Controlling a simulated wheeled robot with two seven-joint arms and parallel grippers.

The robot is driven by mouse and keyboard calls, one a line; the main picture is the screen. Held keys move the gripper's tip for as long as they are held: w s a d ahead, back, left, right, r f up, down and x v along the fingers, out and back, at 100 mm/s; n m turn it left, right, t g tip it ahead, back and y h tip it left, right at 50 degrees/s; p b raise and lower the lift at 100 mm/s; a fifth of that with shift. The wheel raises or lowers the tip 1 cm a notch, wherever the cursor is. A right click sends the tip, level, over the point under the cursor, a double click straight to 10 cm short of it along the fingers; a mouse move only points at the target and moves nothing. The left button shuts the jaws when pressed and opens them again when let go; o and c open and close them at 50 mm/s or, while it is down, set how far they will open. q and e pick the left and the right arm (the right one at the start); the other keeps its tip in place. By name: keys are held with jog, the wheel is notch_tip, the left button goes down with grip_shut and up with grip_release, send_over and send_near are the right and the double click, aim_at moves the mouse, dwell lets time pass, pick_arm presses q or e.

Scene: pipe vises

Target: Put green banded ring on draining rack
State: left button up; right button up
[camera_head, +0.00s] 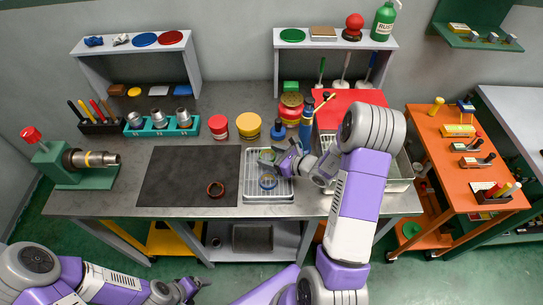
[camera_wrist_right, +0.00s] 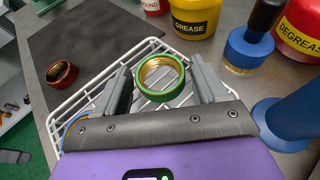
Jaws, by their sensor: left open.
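The green banded ring (camera_wrist_right: 160,78), with a threaded brass-coloured inside, is at the white wire draining rack (camera_wrist_right: 92,84). In the head view the rack (camera_head: 247,188) stands on the bench beside the dark mat. My right gripper (camera_wrist_right: 163,88) is open, its fingers on either side of the ring with gaps showing. In the head view this gripper (camera_head: 270,157) is over the rack's back part and partly hides the ring. My left gripper (camera_head: 192,289) is open and empty, low in front of the bench.
A blue banded ring (camera_head: 268,182) lies in the rack's front part. A reddish-brown ring (camera_head: 215,189) lies on the dark mat (camera_head: 178,172). The mat is otherwise clear.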

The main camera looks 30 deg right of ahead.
jog(key=shift+o, duration=0.8)
jog(key=shift+r, duration=0.2)
jog(key=p+v, duration=0.1)
jog(key=v, duration=1.1)
jog(key=shift+p, duration=0.35)
